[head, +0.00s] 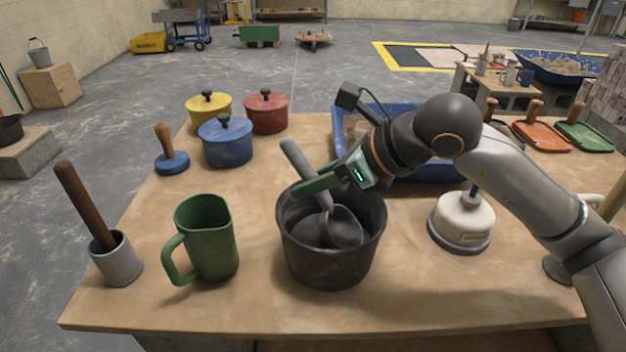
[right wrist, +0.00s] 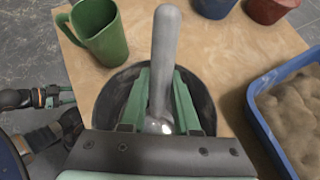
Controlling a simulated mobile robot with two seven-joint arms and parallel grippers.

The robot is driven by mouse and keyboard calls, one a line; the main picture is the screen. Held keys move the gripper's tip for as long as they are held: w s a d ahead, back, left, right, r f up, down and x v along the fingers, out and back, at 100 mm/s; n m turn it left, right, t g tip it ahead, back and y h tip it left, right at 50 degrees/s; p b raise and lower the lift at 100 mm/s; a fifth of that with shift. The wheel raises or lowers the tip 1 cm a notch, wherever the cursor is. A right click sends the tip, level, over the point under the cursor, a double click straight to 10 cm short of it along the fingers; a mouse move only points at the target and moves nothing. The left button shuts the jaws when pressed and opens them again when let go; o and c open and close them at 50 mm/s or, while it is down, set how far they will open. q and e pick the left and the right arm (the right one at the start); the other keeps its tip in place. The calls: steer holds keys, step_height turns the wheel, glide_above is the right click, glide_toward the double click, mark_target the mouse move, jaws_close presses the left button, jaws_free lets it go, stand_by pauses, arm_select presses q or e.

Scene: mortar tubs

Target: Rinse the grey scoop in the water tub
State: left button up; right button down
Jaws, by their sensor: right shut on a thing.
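The grey scoop (head: 342,232) is inside a round black tub (head: 328,262) at the front middle of the table, its bowl down and its handle leaning up to the left. My right gripper (head: 318,184) is shut on the scoop's handle at the tub's mouth. In the right wrist view the handle (right wrist: 165,50) stands up between the two green fingers. The tub's inside is dark, and I cannot tell whether it holds water. My left arm shows in part at the left edge of the right wrist view (right wrist: 55,95), and its jaws are unclear.
A green jug (head: 208,240) and a grey cup (head: 118,262) with a wooden-handled tool stand left of the tub. Lidded pots, including a blue one (head: 226,148), stand behind. A blue tray (right wrist: 268,105) of sand lies behind my right arm. A white container (head: 462,222) stands right.

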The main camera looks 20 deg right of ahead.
steer(key=shift+r+p, duration=0.7)
steer(key=shift+r, duration=0.3)
steer(key=shift+f+b, duration=1.1)
steer(key=shift+b, duration=0.05)
steer(key=shift+r+p, duration=0.75)
steer(key=shift+r, duration=0.3)
steer(key=shift+f+b, duration=1.1)
arm_select(q)
step_height(320, 180, down, 2)
steer(key=shift+f, duration=0.15)
steer(key=shift+w, duration=0.1)
arm_select(e)
steer(key=shift+r, duration=0.1)
arm_select(q)
step_height(320, 180, up, 9)
steer(key=p, duration=0.9)
arm_select(e)
step_height(320, 180, up, 12)
steer(key=shift+r, duration=0.25)
steer(key=shift+d, duration=0.1)
